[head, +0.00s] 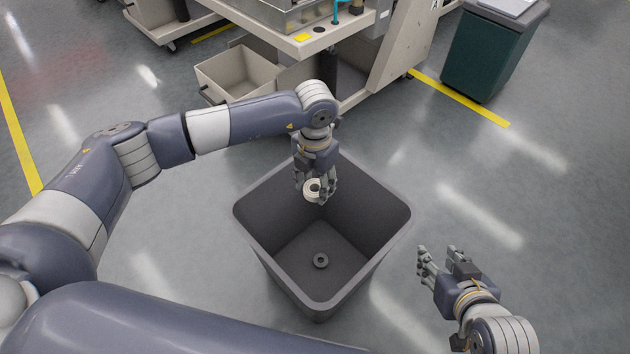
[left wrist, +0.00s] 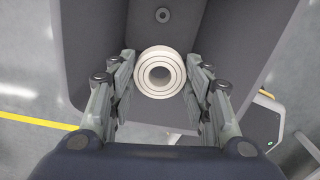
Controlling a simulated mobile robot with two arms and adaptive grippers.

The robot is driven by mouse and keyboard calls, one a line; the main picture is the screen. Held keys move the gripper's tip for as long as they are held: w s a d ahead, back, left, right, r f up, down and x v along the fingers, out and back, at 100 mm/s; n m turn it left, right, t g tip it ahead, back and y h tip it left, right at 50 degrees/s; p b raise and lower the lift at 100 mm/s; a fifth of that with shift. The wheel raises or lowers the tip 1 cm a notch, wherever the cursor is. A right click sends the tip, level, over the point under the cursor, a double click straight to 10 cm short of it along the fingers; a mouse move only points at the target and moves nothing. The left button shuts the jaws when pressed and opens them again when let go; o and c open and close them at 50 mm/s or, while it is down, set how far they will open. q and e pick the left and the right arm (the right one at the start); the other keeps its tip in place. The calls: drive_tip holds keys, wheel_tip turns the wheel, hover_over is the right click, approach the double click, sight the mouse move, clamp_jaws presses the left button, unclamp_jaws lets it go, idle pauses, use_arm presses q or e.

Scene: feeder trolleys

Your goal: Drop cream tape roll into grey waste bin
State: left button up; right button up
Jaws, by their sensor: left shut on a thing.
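The cream tape roll (head: 313,189) is between the fingers of my left gripper (head: 316,190), which is shut on it. In the left wrist view the cream tape roll (left wrist: 161,73) shows its round end and dark core, with a finger of my left gripper (left wrist: 160,80) on each side. The grey waste bin (head: 252,222) stands on the floor below, and the roll is over its opening. A small dark ring (head: 321,261) lies on the bin's bottom. My right gripper (head: 447,262) is open and empty, to the right of the bin.
A feeder trolley (head: 376,62) stands behind the bin, with an open beige box (head: 238,75) at its lower left. A dark green bin (head: 486,52) stands at the back right. Yellow lines mark the grey floor, which is clear around the waste bin.

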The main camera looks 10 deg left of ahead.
sight(315, 188)
use_arm(q)
wheel_tip(315, 188, down, 3)
drive_tip(key=shift+r+b, duration=0.2)
drive_tip(key=shift+b, duration=0.65)
drive_tip(key=shift+f, duration=0.2)
use_arm(e)
drive_tip(key=w+a+r+t+y, duration=0.1)
drive_tip(key=w+a+r+t, duration=0.1)
drive_tip(key=w+r+t, duration=0.3)
drive_tip(key=shift+w+a+r+y, duration=0.35)
drive_tip(key=shift+w+r, duration=0.25)
drive_tip(key=shift+r, duration=1)
use_arm(q)
drive_tip(key=o, duration=0.9)
wheel_tip(315, 188, up, 12)
drive_tip(key=shift+r, duration=0.1)
